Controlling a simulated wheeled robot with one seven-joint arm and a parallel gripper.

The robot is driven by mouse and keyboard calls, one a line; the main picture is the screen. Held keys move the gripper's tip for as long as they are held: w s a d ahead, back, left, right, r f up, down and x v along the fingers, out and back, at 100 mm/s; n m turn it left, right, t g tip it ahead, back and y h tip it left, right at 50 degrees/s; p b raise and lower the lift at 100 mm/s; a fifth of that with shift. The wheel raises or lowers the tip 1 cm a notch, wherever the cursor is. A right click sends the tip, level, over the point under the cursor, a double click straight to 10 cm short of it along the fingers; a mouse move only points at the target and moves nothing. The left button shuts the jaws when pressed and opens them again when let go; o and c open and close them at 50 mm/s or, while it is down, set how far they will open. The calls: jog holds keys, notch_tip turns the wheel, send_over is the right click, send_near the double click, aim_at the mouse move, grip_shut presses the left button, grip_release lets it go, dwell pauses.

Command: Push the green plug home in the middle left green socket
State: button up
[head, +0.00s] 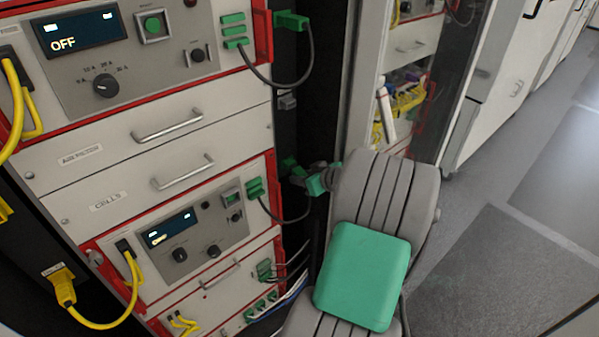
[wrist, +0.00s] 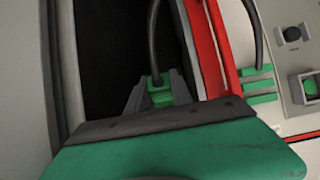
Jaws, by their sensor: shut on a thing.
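The green plug (wrist: 160,97) sits between the two grey fingers of my gripper (wrist: 160,86) in the wrist view, with a dark cable running from it. My gripper (head: 299,174) is shut on it. In the head view a green part of the plug (head: 289,163) shows at the fingertips, just right of the middle unit's red edge, by the dark gap. The middle unit's stacked green connectors (head: 254,188) are left of my gripper and also show in the wrist view (wrist: 259,84). The mating face is hidden, so I cannot tell how deep the plug sits.
A dark cable (head: 284,218) loops from the middle unit's connectors towards my gripper. Above, another green plug (head: 291,20) has a similar cable. Drawer handles (head: 183,173) stick out from the rack front.

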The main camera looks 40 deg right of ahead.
jog(key=s, duration=0.1)
jog(key=s+f+b, duration=0.1)
jog(key=s, duration=0.1)
jog(key=s+f, duration=0.1)
jog(key=s, duration=0.1)
jog(key=shift+s+d+b, duration=0.1)
jog(key=shift+s+b, duration=0.05)
jog(key=shift+b, duration=0.25)
dwell(0.5)
dwell(1.1)
jog(key=shift+n+g, duration=0.3)
jog(key=shift+g, duration=0.4)
jog(key=r+p, duration=0.2)
jog(key=w+a+r+p, duration=0.1)
jog(key=r+p, duration=0.1)
jog(key=p, duration=0.1)
jog(key=w+a+r+p, duration=0.1)
jog(key=r+p, duration=0.1)
jog(key=r, duration=0.1)
jog(key=shift+a+r, duration=0.1)
jog(key=shift+a, duration=0.05)
jog(key=s+d+f+g+p, duration=0.2)
jog(key=s+f+p, duration=0.1)
jog(key=s+f, duration=0.15)
jog(key=shift+g, duration=0.3)
jog(key=w, duration=0.5)
jog(key=shift+w+d+r, duration=0.1)
jog(key=shift+w+r, duration=0.15)
jog(key=shift+r, duration=0.15)
jog(key=shift+b, duration=0.6)
